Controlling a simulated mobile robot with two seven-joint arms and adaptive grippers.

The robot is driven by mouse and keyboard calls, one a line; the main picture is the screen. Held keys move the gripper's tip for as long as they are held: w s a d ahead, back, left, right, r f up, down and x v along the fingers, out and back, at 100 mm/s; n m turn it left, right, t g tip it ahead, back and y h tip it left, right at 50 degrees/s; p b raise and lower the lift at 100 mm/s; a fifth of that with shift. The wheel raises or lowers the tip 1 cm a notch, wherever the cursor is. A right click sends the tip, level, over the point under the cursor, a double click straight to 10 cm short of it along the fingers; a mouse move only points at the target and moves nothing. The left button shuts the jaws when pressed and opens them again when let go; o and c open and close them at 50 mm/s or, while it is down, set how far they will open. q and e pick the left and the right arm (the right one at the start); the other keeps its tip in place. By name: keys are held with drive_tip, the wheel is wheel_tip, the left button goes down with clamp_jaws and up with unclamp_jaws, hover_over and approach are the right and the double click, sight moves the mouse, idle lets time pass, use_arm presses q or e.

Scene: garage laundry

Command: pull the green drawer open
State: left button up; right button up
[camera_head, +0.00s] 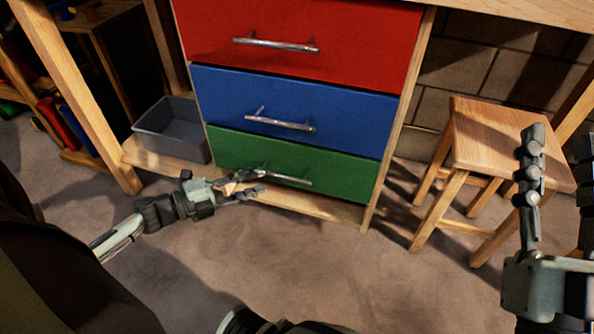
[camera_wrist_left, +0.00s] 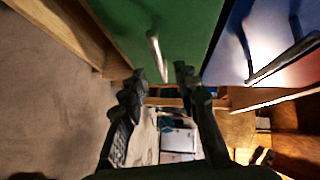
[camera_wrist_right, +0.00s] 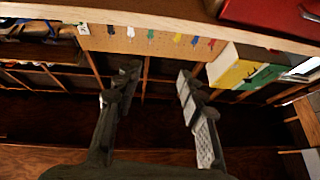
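The green drawer (camera_head: 345,176) is the lowest of three and looks shut, its front in line with the blue one above. Its metal bar handle (camera_head: 290,179) also shows in the left wrist view (camera_wrist_left: 157,52). My left gripper (camera_head: 256,184) is at the left end of this handle. In the left wrist view its two fingers (camera_wrist_left: 162,76) are apart, with the handle's near end between or just past the tips; contact cannot be told. My right gripper (camera_head: 532,145) is raised at the right, away from the drawers. Its fingers (camera_wrist_right: 158,75) are apart and empty.
The blue drawer (camera_head: 350,120) and red drawer (camera_head: 370,40) are above. A grey bin (camera_head: 172,130) stands on the wooden ledge (camera_head: 330,207) left of the drawers. A wooden stool (camera_head: 490,140) is at the right. The floor before the drawers is clear.

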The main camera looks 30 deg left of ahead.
sight(283, 177)
use_arm(q)
drive_tip(key=shift+m+h, duration=0.3)
drive_tip(key=shift+m, duration=0.1)
drive_tip(key=x, duration=0.4)
drive_tip(key=b+x, duration=0.1)
drive_tip(key=x, duration=0.2)
drive_tip(key=shift+w+d+f, duration=0.1)
drive_tip(key=shift+d+f, duration=0.1)
drive_tip(key=shift+d, duration=0.3)
use_arm(e)
drive_tip(key=s+r+t, duration=0.1)
drive_tip(key=s+d+r+t, duration=0.1)
drive_tip(key=r, duration=0.1)
use_arm(q)
drive_tip(key=shift+c, duration=0.4)
clamp_jaws()
